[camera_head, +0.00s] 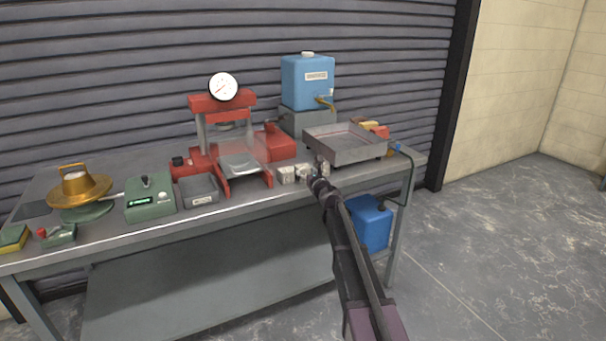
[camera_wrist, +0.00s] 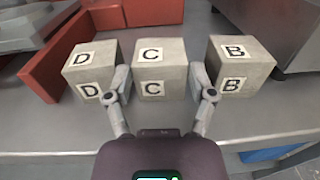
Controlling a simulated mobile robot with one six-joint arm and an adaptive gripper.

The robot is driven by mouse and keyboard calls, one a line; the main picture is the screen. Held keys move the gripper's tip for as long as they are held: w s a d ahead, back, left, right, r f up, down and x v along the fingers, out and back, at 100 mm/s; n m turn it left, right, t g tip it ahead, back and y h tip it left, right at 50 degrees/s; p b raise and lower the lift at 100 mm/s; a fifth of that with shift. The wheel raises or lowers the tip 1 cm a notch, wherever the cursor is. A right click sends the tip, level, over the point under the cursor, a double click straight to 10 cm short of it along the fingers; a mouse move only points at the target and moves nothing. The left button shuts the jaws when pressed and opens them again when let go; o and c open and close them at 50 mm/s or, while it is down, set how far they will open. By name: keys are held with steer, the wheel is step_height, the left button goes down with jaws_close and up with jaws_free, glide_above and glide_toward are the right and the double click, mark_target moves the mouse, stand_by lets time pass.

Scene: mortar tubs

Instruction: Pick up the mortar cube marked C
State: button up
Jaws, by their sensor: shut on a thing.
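The mortar cube marked C (camera_wrist: 159,57) is a grey block with labels on its top and front, in the middle of the wrist view. My gripper (camera_wrist: 160,83) has one finger on each side of it and is shut on it. Cube D (camera_wrist: 92,63) stands just left of it and cube B (camera_wrist: 239,57) to its right. In the head view my gripper (camera_head: 314,180) is at the bench's front edge, beside the pale cubes (camera_head: 287,175), and partly hides them. The cube appears level with its neighbours; I cannot tell whether it touches the bench.
The red press (camera_head: 222,140) is left of the cubes, and a grey metal tray (camera_head: 345,149) is to the right. A blue tank (camera_head: 307,82) stands behind. The bench front edge (camera_wrist: 50,152) is close to my gripper.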

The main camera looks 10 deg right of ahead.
steer(key=shift+r, duration=0.15)
step_height(320, 180, up, 10)
steer(key=p, duration=1)
steer(key=shift+s+f, duration=0.1)
steer(key=shift+f, duration=0.1)
stand_by(0.6)
